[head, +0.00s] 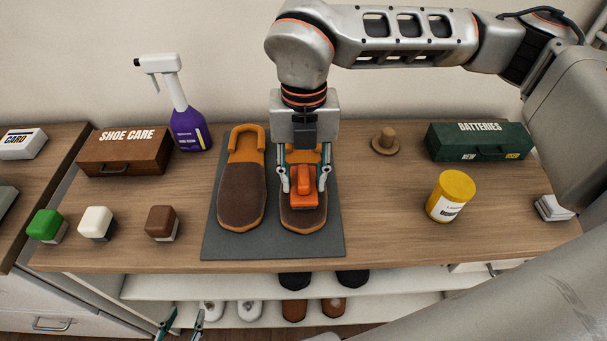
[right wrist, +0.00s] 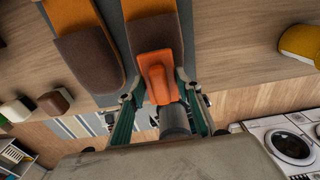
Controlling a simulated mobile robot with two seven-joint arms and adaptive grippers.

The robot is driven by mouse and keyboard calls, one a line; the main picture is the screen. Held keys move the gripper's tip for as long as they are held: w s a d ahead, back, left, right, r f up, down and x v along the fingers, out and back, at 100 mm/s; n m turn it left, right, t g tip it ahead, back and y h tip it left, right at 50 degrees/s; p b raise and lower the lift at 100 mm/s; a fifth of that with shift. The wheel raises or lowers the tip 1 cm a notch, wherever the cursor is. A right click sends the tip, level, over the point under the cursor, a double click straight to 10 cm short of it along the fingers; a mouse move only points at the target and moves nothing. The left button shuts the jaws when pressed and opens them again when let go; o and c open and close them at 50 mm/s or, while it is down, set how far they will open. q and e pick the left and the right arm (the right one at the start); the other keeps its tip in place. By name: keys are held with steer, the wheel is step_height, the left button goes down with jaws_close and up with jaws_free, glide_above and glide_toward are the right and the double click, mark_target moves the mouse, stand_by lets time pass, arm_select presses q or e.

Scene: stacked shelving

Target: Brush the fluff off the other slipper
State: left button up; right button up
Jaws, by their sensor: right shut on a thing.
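Two brown slippers with orange edges lie side by side on a dark grey mat (head: 220,240): the left slipper (head: 241,195) and the right slipper (head: 290,218). In the right wrist view they are the left slipper (right wrist: 88,60) and right slipper (right wrist: 152,35). My right gripper (head: 304,187) points down over the right slipper, shut on an orange brush (head: 304,200). The brush (right wrist: 156,75) is over that slipper's toe part; I cannot tell whether it touches. No fluff can be made out on either slipper. My left gripper (head: 186,316) is low at the front left, fingers apart and empty.
A brown shoe care box (head: 124,152), a purple spray bottle (head: 190,130) and several small blocks (head: 97,222) stand left of the mat. A wooden knob-like piece (head: 386,143), a green batteries box (head: 478,142) and a yellow tub (head: 450,195) stand right. Shoes sit on shelves below.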

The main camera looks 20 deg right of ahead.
steer(key=shift+f, duration=0.1)
steer(key=shift+f+b, duration=0.45)
steer(key=shift+f, duration=0.15)
steer(key=shift+f, duration=0.25)
stand_by(0.6)
steer(key=shift+s, duration=0.1)
